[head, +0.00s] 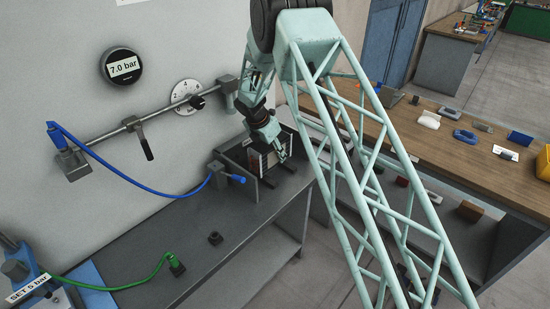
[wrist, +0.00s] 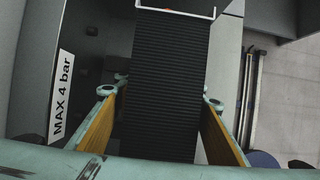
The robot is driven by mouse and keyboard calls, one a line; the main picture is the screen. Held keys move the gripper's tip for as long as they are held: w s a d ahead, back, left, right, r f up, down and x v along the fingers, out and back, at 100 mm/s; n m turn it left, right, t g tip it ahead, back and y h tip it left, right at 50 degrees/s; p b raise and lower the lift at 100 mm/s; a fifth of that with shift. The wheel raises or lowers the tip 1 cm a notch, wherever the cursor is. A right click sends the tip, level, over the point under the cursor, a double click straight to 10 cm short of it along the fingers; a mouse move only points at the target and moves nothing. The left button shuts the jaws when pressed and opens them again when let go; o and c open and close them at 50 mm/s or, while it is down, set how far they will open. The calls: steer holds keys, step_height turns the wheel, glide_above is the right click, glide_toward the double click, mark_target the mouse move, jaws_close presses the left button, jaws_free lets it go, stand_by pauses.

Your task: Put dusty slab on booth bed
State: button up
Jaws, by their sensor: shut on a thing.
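A black, finely ribbed slab (wrist: 166,95), which I take to be the dusty slab, stands between the fingers of my gripper (wrist: 165,88) in the wrist view. My gripper is shut on it, with yellow-lined fingers on either side. A white bracket-like edge crosses the slab's far end. In the head view my gripper (head: 278,156) is at the open grey booth (head: 245,160) on the bench. The booth bed is mostly hidden by the booth wall, gripper and slab. I cannot tell whether the slab touches the bed.
A "MAX 4 bar" label (wrist: 62,95) is on a wall left of my gripper. A blue air nozzle (head: 237,179) is at the booth's front left. The grey bench (head: 190,265) is mostly clear. A wooden table (head: 400,120) with several small items stands right.

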mark_target(271, 152)
steer(key=shift+w+f, duration=0.1)
steer(key=shift+f, duration=0.9)
steer(key=shift+f, duration=0.1)
steer(key=o, duration=1.3)
steer(key=shift+r, duration=0.2)
steer(key=shift+v, duration=5.9)
